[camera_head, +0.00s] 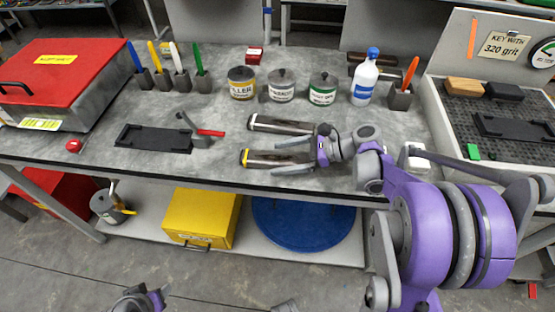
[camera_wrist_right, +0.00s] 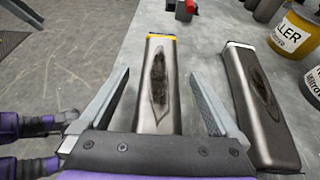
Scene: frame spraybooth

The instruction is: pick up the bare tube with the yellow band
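The bare tube with the yellow band (camera_head: 262,158) lies on the grey worktable near its front edge, banded end pointing left. In the right wrist view the tube (camera_wrist_right: 158,95) shows a dark patch on top. My right gripper (camera_head: 286,156) is open, one finger along each long side of this tube. In the wrist view a gap shows between each finger of the gripper (camera_wrist_right: 159,73) and the tube. A second tube with a white band (camera_head: 280,125) lies behind it, outside the right finger. My left gripper (camera_head: 140,300) is low at the bottom edge, its fingers unclear.
Labelled cans (camera_head: 282,86) and a white bottle with blue cap (camera_head: 365,80) stand behind the tubes. A black tray (camera_head: 155,138) and a red-handled tool (camera_head: 205,132) lie to the left. A red box (camera_head: 75,65) is far left. Bare tabletop lies left of the tubes.

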